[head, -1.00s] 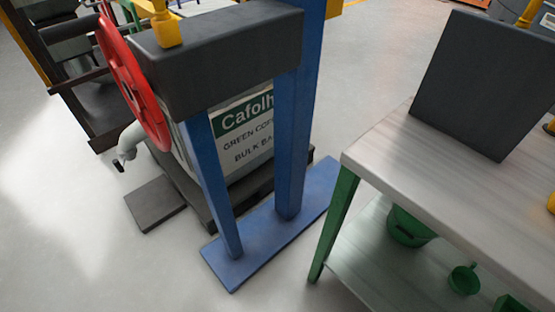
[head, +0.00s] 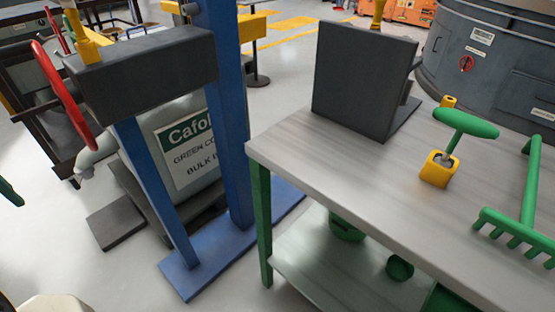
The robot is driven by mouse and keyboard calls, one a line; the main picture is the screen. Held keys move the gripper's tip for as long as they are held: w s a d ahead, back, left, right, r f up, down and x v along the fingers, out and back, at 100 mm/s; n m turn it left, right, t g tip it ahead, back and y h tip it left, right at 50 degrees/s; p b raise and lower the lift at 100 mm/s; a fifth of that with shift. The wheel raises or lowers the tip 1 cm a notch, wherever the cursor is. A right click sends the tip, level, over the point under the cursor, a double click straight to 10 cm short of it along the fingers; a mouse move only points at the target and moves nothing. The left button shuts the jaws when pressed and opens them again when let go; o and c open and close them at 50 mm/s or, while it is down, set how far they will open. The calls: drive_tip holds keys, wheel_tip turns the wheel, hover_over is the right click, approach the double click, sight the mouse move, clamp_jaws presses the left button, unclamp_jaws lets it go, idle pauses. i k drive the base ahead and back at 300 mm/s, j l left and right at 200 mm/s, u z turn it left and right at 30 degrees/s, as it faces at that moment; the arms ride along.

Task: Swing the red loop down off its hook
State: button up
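The red loop (head: 62,95) is at the left of the head view, seen nearly edge-on. It is a large thin ring at the left end of a dark grey block (head: 145,72) on blue posts. Its upper end is near a yellow fitting (head: 82,42) on the block's top. I cannot make out the hook or whether the loop rests on it. A pale bent pipe-like piece (head: 95,158) shows just below the ring's lower end. My gripper cannot be made out in this view.
A table (head: 320,150) with green legs fills the right, holding a dark upright panel (head: 362,80) and green-handled tools. A blue base plate (head: 225,245) and dark floor block (head: 115,225) lie below the frame. Open floor shows at lower left.

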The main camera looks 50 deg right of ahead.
sight(53, 22)
drive_tip(key=z, duration=1.5)
drive_tip(key=j+z, duration=0.35)
drive_tip(key=j, duration=0.2)
drive_tip(key=j+z, duration=0.35)
drive_tip(key=j, duration=0.8)
drive_tip(key=j+z, duration=0.1)
drive_tip(key=j, duration=0.5)
drive_tip(key=k+j, duration=0.1)
drive_tip(key=j, duration=0.45)
drive_tip(key=j+z, duration=0.15)
drive_tip(key=j, duration=0.45)
drive_tip(key=k+j, duration=0.1)
drive_tip(key=j, duration=0.45)
drive_tip(key=k+j+z, duration=0.1)
drive_tip(key=j, duration=0.45)
drive_tip(key=k+j, duration=0.1)
drive_tip(key=j, duration=0.45)
